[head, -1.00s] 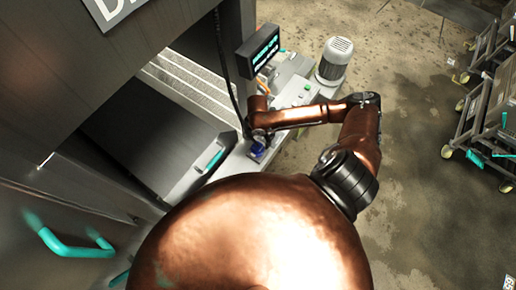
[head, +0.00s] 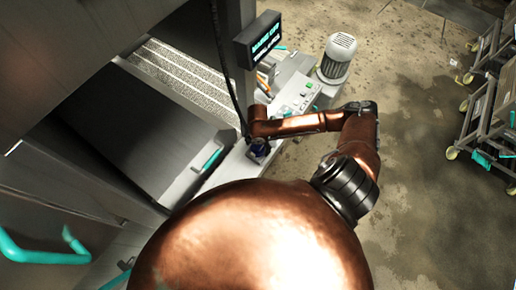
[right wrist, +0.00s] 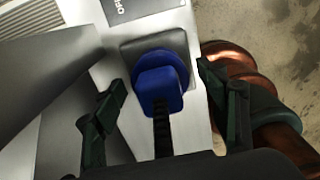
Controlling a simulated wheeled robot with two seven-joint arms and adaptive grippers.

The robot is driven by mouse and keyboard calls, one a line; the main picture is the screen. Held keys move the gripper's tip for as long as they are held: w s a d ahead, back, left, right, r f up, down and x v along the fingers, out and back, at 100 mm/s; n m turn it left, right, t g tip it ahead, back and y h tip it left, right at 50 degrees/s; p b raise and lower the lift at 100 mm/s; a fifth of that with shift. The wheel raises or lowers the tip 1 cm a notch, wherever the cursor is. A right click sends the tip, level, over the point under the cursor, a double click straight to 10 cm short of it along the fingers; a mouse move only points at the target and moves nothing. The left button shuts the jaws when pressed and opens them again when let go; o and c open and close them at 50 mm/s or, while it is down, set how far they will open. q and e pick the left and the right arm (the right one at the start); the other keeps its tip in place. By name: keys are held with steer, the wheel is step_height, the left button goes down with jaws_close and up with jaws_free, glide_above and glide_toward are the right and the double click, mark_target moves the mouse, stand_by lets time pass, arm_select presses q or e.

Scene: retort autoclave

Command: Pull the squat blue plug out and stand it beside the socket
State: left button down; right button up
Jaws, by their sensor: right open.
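The squat blue plug (right wrist: 160,86) sits in a dark socket plate (right wrist: 178,44) on a light metal panel, with a dark ribbed cable running from it toward my wrist. In the head view the plug (head: 258,149) is small and partly covered by my right arm. My right gripper (right wrist: 168,98) is open, with one dark finger on each side of the plug and visible gaps between. In the head view the right gripper (head: 259,143) is at the plug, its fingers hard to make out. My left gripper is not in view.
A control panel with buttons (head: 299,93) lies behind the plug, below a display (head: 259,40). A grey motor (head: 337,58) stands right of it. A grey slab with a teal handle (head: 212,158) is on the left. Trolleys (head: 490,100) stand far right.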

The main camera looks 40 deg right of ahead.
stand_by(0.7)
steer(key=shift+p, duration=0.45)
steer(key=shift+p, duration=0.45)
steer(key=shift+c, duration=0.4)
steer(key=c, duration=1.5)
steer(key=shift+r, duration=0.15)
steer(key=shift+r+p, duration=2.9)
steer(key=shift+p, duration=0.5)
